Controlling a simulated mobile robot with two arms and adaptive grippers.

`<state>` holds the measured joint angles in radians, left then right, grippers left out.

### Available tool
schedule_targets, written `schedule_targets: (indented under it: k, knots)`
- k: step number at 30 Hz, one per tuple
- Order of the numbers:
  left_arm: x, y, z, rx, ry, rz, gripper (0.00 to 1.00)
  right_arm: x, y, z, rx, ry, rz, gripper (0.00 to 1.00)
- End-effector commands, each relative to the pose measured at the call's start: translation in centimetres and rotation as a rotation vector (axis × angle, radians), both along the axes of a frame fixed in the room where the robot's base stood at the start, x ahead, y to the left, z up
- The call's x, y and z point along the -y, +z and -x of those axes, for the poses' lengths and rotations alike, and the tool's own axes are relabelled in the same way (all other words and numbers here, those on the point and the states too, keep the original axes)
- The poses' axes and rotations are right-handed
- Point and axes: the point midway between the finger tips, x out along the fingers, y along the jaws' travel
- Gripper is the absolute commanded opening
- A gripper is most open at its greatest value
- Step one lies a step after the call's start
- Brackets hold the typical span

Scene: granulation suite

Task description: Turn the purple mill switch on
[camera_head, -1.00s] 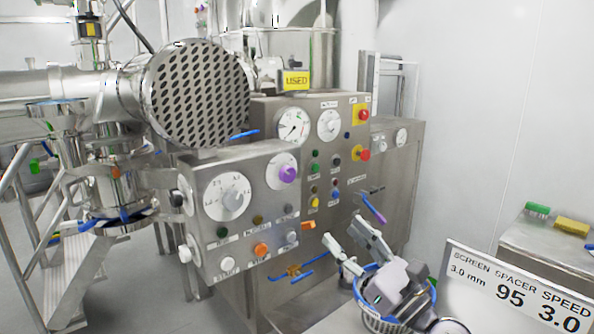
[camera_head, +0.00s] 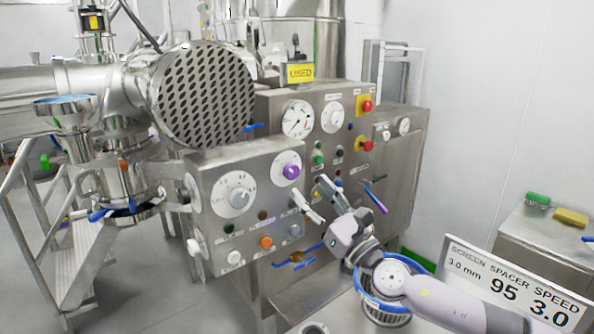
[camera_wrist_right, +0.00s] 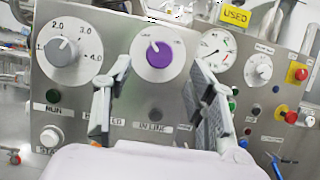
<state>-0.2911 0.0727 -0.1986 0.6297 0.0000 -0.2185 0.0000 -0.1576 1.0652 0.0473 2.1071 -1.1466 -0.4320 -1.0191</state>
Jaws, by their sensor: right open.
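The purple mill switch (camera_head: 292,171) is a round knob on a white disc, on the front of the steel control box. It also shows in the right wrist view (camera_wrist_right: 159,54), at upper centre between my fingers; a small pale mark sits on its upper left, and the disc labels are too small to read. My right gripper (camera_head: 308,187) is open and empty, with its fingers spread toward the panel just below and right of the knob. In the wrist view the fingers (camera_wrist_right: 158,70) flank the knob without visible contact. My left gripper is out of view.
A grey numbered dial (camera_head: 235,194) is left of the knob. Below are an orange button (camera_head: 266,242), a white button (camera_head: 234,257) and other small buttons. Gauges and red stop buttons (camera_head: 366,145) are on the panel behind right. A purple-handled lever (camera_head: 376,199) stands right of my gripper.

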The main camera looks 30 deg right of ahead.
Motion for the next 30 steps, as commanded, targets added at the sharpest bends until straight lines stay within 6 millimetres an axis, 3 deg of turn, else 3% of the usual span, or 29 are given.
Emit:
schedule_targets:
  k: [15, 28, 30]
  knots:
    - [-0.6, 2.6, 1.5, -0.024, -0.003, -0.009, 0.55, -0.3, 2.3, -5.0, 0.002, -0.001, -0.002, 0.51]
    - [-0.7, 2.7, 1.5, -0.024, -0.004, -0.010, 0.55, -0.5, 2.3, -5.6, 0.000, 0.001, 0.000, 0.51]
    - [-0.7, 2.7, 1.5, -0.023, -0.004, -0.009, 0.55, -0.5, 2.3, -5.6, 0.000, 0.001, 0.000, 0.47]
